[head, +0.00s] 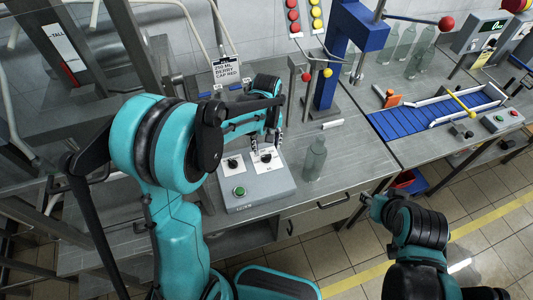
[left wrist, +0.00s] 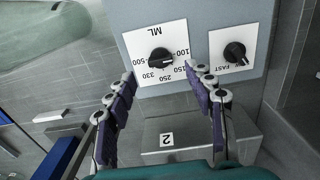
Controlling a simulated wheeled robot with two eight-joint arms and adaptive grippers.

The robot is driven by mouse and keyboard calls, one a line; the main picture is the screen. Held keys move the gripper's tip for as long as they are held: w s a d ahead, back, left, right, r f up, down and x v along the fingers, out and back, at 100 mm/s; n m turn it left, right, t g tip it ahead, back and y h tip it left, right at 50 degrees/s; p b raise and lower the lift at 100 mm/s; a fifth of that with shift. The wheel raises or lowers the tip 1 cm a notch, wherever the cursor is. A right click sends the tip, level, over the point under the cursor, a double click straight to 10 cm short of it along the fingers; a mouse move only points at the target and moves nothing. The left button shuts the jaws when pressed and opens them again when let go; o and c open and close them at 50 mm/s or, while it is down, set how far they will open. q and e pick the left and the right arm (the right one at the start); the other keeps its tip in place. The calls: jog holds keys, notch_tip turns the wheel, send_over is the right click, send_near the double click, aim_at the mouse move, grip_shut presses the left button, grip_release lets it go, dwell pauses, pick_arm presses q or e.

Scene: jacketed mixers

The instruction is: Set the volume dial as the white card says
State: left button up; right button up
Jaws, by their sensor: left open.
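The white card (head: 225,68) stands behind the control box and reads 250 ML, BERRY, CAP RED. The grey control box (head: 262,187) has two black dials and a green button. The volume dial (left wrist: 161,58), on a white plate marked ML, carries 100, 150, 250, 330 and 500. Its pale pointer line seems to lie toward the 100 and 150 side; the exact mark is unclear. My left gripper (head: 266,146) is open above it, its fingers (left wrist: 165,82) apart and short of the knob in the wrist view. My right gripper (head: 368,203) is at the lower right, fingers unclear.
The speed dial (left wrist: 235,52), marked FAST, is beside the volume dial. A clear bottle (head: 314,158) stands just right of the box. A blue post (head: 335,60) and red and yellow knobbed levers rise behind. A blue conveyor (head: 425,115) lies to the right.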

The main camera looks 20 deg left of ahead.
aim_at(266, 157)
pick_arm(q)
notch_tip(266, 157, down, 6)
jog(key=shift+r+b, duration=0.1)
jog(key=shift+b, duration=0.5)
jog(key=c, duration=1.1)
